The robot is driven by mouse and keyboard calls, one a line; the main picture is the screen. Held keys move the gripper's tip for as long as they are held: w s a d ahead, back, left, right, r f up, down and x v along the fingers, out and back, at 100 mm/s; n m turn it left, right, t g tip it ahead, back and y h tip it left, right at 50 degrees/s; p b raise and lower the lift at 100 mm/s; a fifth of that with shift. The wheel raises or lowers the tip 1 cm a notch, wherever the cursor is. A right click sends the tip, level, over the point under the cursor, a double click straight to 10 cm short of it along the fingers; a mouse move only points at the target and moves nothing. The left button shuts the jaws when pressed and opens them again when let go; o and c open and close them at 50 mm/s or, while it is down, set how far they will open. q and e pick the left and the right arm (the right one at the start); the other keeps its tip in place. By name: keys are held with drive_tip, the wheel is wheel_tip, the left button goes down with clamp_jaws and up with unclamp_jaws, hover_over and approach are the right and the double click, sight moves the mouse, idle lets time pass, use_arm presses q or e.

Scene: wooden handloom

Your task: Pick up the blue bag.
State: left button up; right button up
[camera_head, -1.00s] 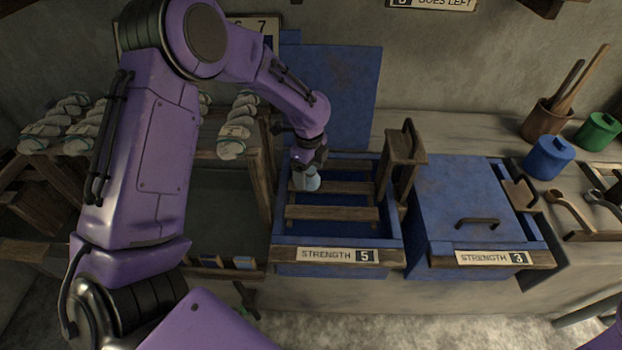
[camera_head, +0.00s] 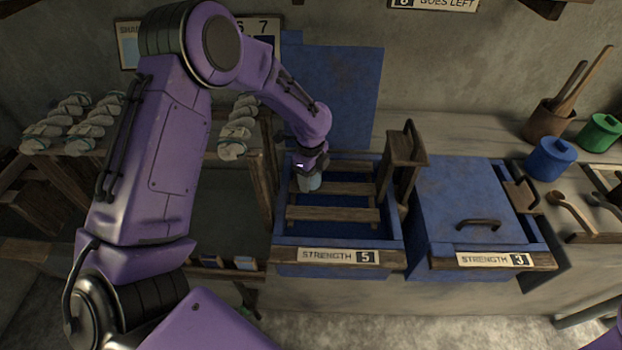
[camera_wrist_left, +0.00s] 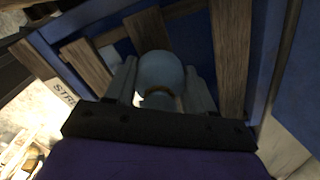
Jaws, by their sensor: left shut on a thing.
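The blue bag (camera_wrist_left: 160,72) is pale blue and rounded, with a tan tie near its neck, in the left wrist view. It shows small in the head view (camera_head: 310,183), over the slats of the open blue vat marked STRENGTH 5 (camera_head: 290,262). My left gripper (camera_wrist_left: 160,92) is shut on the bag, one finger on each side of its neck. In the head view the left gripper (camera_head: 310,174) points down over the vat's back left part. I cannot tell whether the bag touches the slats. My right gripper is not in view.
The vat's raised blue lid (camera_head: 345,95) stands behind it. A wooden post (camera_head: 403,160) rises at its right side. A closed vat marked STRENGTH 3 (camera_head: 465,195) stands to the right.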

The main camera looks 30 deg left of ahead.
use_arm(q)
drive_tip(key=r, duration=0.3)
drive_tip(key=shift+s+d+r, duration=0.1)
drive_tip(key=shift+s+r, duration=0.05)
drive_tip(key=shift+s, duration=0.05)
drive_tip(key=s+d+r+p, duration=0.1)
drive_tip(key=s+d+r, duration=0.2)
drive_tip(key=s+r, duration=0.6)
drive_tip(key=s, duration=0.4)
drive_tip(key=shift+s, duration=0.15)
